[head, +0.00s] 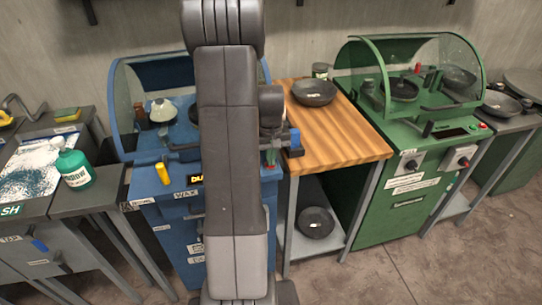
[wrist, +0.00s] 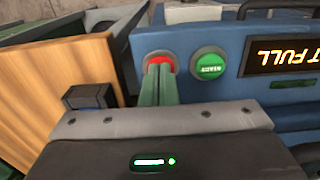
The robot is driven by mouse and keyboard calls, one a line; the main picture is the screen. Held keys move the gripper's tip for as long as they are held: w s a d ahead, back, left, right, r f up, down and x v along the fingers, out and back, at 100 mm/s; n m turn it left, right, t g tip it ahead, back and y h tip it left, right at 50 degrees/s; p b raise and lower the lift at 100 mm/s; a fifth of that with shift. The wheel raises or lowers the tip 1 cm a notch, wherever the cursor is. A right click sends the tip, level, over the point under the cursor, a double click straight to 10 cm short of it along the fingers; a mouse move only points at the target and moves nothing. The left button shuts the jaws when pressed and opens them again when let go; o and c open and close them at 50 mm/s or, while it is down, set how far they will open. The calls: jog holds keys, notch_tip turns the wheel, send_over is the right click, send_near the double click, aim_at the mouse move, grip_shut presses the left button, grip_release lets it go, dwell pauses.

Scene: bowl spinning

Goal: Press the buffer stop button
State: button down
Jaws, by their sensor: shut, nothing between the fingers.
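The red button (wrist: 160,60) sits on the front panel of the blue machine (wrist: 205,35), beside a green START button (wrist: 209,66). My gripper (wrist: 160,76) is shut and empty, its green fingertips right at the red button and covering its lower part in the wrist view. I cannot tell whether they touch it or whether it is pressed in. In the head view the blue machine (head: 165,215) stands in the middle, with my arm across its front. The gripper there is mostly hidden by my arm.
A lit display (wrist: 283,57) is beside the green button. A wooden-topped table (head: 335,140) with a dark bowl (head: 314,92) stands right of the blue machine, and a green machine (head: 400,185) stands beyond it.

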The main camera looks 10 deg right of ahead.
notch_tip(320, 180, up, 14)
jog(key=p, duration=0.1)
jog(key=shift+f, duration=0.2)
dwell(0.6)
notch_tip(320, 180, down, 8)
jog(key=shift+r+p, duration=0.15)
jog(key=shift+p, duration=0.2)
jog(key=shift+w+f+b, duration=0.1)
jog(key=shift+f+b, duration=0.15)
jog(key=shift+b, duration=0.45)
jog(key=shift+r+b, duration=0.1)
jog(key=shift+b, duration=0.4)
notch_tip(320, 180, up, 8)
jog(key=shift+r, duration=0.15)
